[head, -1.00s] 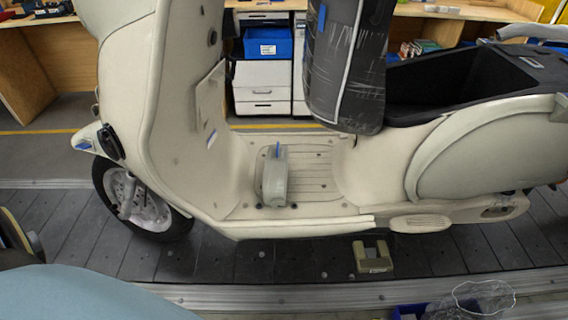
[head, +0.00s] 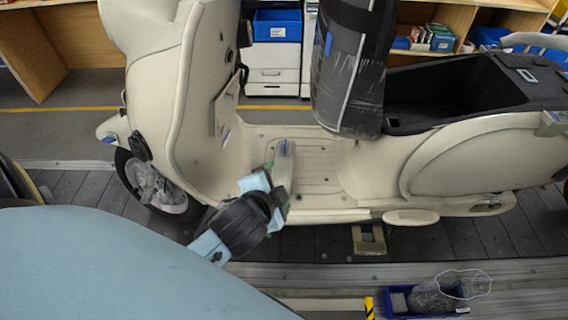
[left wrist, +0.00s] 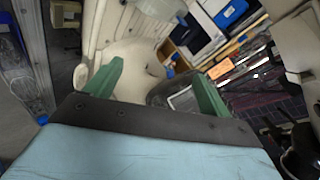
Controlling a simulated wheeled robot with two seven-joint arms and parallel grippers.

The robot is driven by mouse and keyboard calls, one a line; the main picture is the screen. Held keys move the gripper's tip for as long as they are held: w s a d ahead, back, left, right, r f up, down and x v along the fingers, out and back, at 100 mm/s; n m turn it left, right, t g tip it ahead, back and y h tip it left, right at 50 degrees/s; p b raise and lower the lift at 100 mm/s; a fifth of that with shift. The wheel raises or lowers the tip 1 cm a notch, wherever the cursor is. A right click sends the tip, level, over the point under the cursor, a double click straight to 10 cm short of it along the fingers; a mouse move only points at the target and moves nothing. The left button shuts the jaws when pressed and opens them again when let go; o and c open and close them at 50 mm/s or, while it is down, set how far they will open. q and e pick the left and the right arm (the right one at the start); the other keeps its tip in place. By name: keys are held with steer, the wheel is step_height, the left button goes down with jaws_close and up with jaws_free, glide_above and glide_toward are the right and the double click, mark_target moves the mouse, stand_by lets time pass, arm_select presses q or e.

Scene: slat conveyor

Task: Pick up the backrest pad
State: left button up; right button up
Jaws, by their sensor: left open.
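The backrest pad (head: 352,75) is dark, wrapped in clear plastic with a pale edge strip. In the head view it stands upright at the front of the scooter's open seat box, above the footboard. My left gripper (head: 277,192) is low over the near edge of the footboard, left of the pad and apart from it. In the left wrist view the gripper (left wrist: 156,88) has its green fingers spread wide with nothing held. My right gripper is not in view.
The cream scooter (head: 200,85) stands on the slat conveyor (head: 320,243). A blue bin (head: 400,301) with plastic-wrapped items lies at the front. Shelves and a drawer cabinet stand behind.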

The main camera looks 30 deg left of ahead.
arm_select(q)
steer(key=w+d+r+m+t+h, duration=0.3)
steer(key=w+d+r+m+t, duration=0.15)
steer(key=r+m, duration=0.35)
steer(key=w+d+r+m+t+h, duration=0.35)
steer(key=w+r+m, duration=0.2)
steer(key=m, duration=0.45)
steer(key=d+f+m+g+h, duration=0.3)
steer(key=d+m+g+h, duration=0.6)
steer(key=m, duration=1.3)
steer(key=m+g+y, duration=0.6)
steer(key=m+y, duration=0.9)
steer(key=m, duration=0.3)
glide_toward(284, 162)
steer(key=b+x, duration=0.3)
steer(key=b, duration=0.1)
steer(key=b+x, duration=0.2)
steer(key=shift+d+f, duration=0.2)
steer(key=shift+f, duration=0.2)
steer(key=shift+b+x, duration=0.8)
steer(key=b+x, duration=0.3)
steer(key=shift+w+a+f, duration=0.1)
steer(key=shift+a+f, duration=0.2)
steer(key=shift+a, duration=0.05)
steer(key=shift+w+a+f+b, duration=0.15)
steer(key=shift+w+f+b, duration=0.15)
steer(key=shift+f+b, duration=0.45)
steer(key=shift+r, duration=0.15)
